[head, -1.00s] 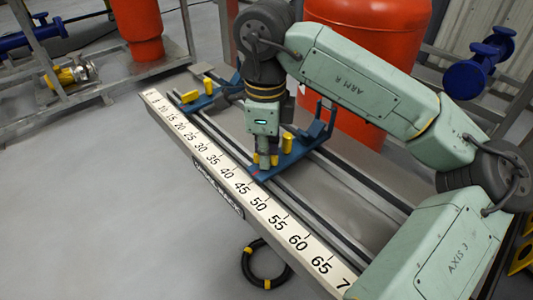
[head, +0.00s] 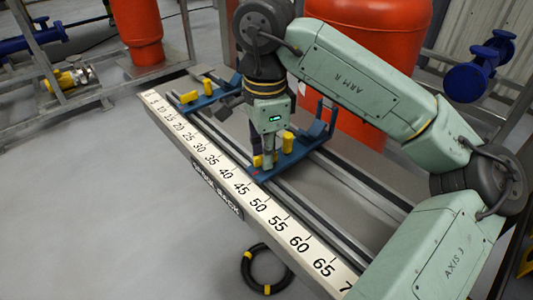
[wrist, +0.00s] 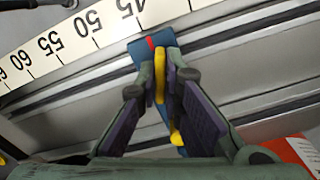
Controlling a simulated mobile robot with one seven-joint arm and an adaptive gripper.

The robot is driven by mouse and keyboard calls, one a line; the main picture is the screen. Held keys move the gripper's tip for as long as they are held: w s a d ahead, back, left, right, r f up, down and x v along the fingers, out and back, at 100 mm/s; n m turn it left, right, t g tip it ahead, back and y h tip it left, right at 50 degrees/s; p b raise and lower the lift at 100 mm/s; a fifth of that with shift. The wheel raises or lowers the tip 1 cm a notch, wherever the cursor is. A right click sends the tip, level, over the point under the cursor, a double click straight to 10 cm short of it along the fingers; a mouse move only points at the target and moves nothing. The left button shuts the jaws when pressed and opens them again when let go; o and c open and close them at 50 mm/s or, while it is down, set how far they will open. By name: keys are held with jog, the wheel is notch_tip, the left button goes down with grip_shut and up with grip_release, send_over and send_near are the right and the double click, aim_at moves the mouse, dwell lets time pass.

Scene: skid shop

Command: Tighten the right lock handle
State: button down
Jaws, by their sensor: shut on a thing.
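The right blue carriage (head: 300,152) sits across the rails near the 45 mark of the scale. My gripper (head: 267,165) points down at its near end. In the wrist view, my gripper's dark-padded fingers (wrist: 172,95) are shut on the yellow lock handle (wrist: 174,62), which runs lengthwise between them. The handle (head: 257,161) also shows beside the fingers in the head view. A red mark (wrist: 150,42) is on the carriage's end next to the scale. The fingers hide much of the handle, and its clamping state cannot be seen.
The left blue carriage (head: 190,105) with yellow parts stands further up the rails. The numbered scale (head: 270,218) lines the bench's near edge. A red tank (head: 360,45) stands behind. A black hose ring (head: 267,270) lies on the open floor.

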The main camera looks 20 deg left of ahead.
jog(key=shift+f+n, duration=0.1)
jog(key=shift+n, duration=1.7)
jog(key=c, duration=2.2)
grip_release()
jog(key=shift+n, duration=0.3)
jog(key=o, duration=0.5)
